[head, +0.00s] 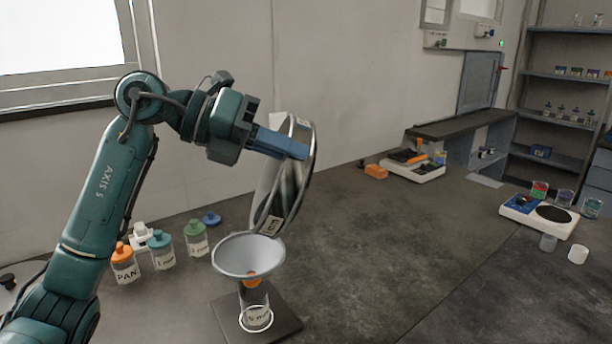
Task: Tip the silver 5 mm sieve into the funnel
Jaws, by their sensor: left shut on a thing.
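My left gripper (281,143) is shut on the wall of the silver sieve (298,172). The sieve is held steeply tilted, almost on edge, above the funnel, with its lower edge close to the funnel's right rim. I cannot tell if they touch. A label on the sieve is too small to read surely. The pale grey funnel (248,258) sits upright in a clear jar (255,300) with a white label on a dark square pad (285,322). Some orange shows at the funnel's neck. My right gripper is not in view.
Left of the funnel stand labelled jars with orange (124,267), teal (161,252) and green (196,238) lids. A blue lid (211,219) lies behind. Scales (520,214) and beakers stand at the far right. The table's middle is clear.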

